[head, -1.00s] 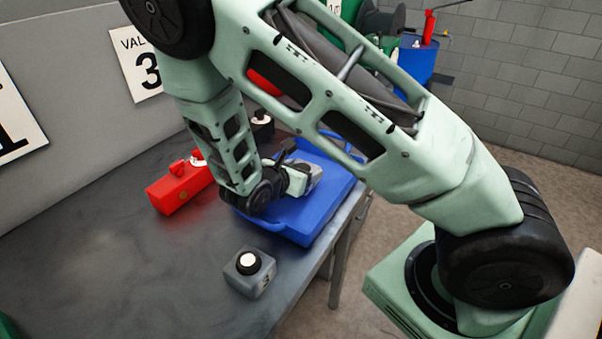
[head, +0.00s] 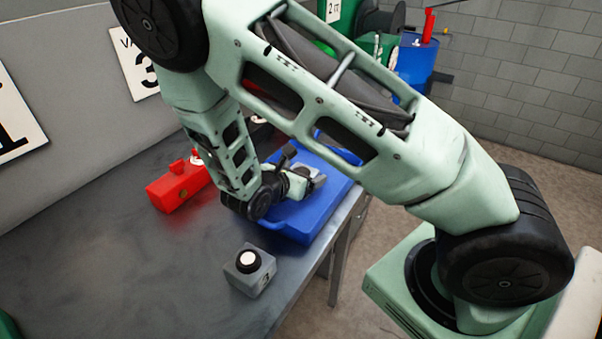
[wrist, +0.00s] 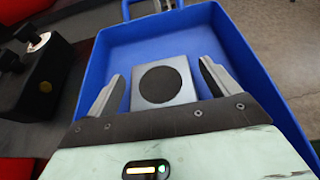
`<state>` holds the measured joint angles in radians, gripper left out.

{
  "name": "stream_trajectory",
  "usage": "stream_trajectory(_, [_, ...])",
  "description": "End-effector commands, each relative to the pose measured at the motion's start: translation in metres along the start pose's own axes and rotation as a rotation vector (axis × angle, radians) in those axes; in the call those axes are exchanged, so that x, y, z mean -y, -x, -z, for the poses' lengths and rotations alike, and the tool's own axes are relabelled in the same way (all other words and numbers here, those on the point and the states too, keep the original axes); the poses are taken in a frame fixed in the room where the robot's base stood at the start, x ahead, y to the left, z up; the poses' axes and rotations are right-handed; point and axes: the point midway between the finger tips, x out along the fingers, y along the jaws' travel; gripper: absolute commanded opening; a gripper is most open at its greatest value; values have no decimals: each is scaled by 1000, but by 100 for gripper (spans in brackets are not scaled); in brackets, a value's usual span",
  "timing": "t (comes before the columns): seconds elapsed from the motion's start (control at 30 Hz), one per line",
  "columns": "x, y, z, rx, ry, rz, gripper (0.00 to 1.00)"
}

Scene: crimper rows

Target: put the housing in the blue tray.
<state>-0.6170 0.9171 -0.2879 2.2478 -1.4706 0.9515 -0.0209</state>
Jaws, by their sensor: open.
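The housing, a grey square block with a dark round opening (wrist: 178,101), lies inside the blue tray. In the head view it shows only in part (head: 314,173), behind my gripper (head: 298,182). The blue tray (head: 290,226) is on the bench near its right edge, and its floor and walls show in the wrist view (wrist: 225,35). My gripper (wrist: 162,73) is open, with one finger on each side of the housing and a visible gap on both sides. The housing appears to rest on the tray floor.
A grey box with a black-and-white knob (head: 250,271) stands on the bench in front of the tray. A red box (head: 180,189) is left of the tray. A black box (wrist: 52,78) stands close to the tray's left wall. The bench's front left is clear.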

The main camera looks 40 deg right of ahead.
Motion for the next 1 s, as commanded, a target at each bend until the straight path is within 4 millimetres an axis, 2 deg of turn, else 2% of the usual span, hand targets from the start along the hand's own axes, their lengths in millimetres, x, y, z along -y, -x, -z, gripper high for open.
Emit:
stream_trajectory(0.17, [-1, 22, 0, -2, -2, -5, 87])
stream_trajectory(0.5, [-1, 92, 0, -1, -3, -5, 87])
stream_trajectory(0.63, [-1, 110, 0, -1, -2, -3, 87])
stream_trajectory(0.77, [1, 119, -1, -6, -4, 3, 87])
stream_trajectory(0.87, [9, 125, -1, -50, -38, 32, 87])
stream_trajectory(1.0, [41, 147, 2, -236, -193, 158, 87])
